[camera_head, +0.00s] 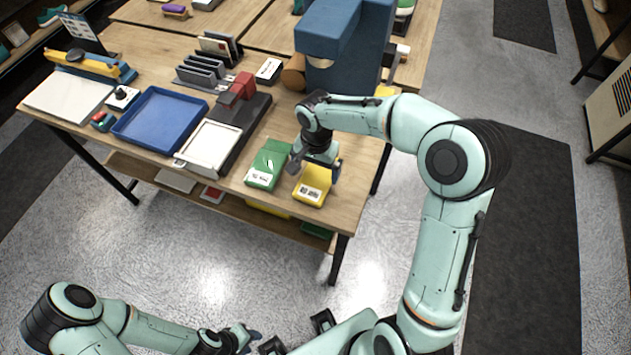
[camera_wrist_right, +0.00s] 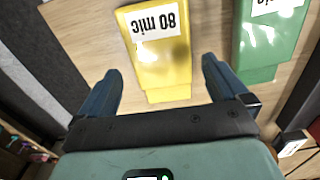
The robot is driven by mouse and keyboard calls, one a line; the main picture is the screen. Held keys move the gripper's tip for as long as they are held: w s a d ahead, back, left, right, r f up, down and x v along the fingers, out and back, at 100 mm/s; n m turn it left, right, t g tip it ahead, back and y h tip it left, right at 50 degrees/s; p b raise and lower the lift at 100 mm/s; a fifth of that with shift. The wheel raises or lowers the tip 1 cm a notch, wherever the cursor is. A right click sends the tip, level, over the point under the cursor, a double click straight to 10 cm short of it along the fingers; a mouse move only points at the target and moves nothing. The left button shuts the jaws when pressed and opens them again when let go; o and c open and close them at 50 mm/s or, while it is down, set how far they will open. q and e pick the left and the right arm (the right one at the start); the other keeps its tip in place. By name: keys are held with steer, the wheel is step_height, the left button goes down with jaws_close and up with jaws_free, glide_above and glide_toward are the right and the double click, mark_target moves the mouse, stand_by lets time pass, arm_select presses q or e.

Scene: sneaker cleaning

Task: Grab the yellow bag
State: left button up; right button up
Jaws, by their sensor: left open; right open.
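The yellow bag (camera_head: 312,184) lies on the right front part of the wooden table, with a white label. In the right wrist view the yellow bag (camera_wrist_right: 158,60) shows its label reading "80 mic", upside down. My right gripper (camera_head: 316,170) is open over the yellow bag. In the right wrist view its two blue fingers (camera_wrist_right: 160,85) stand apart to either side of the bag's near end, and I see no clear contact. My left gripper (camera_head: 258,340) is open and empty, low in front of the table and far from the bag.
A green bag (camera_head: 268,163) lies just left of the yellow one and also shows in the right wrist view (camera_wrist_right: 268,45). A large blue box-shaped machine (camera_head: 340,50) stands behind. A blue tray (camera_head: 160,119) and a black device with a white plate (camera_head: 211,146) are further left.

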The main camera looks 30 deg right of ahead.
mark_target(316, 180)
step_height(316, 180, down, 5)
steer(key=shift+a+r, duration=0.1)
steer(key=shift+r, duration=0.05)
steer(key=shift+c, duration=0.3)
steer(key=c, duration=0.7)
steer(key=shift+r, duration=0.1)
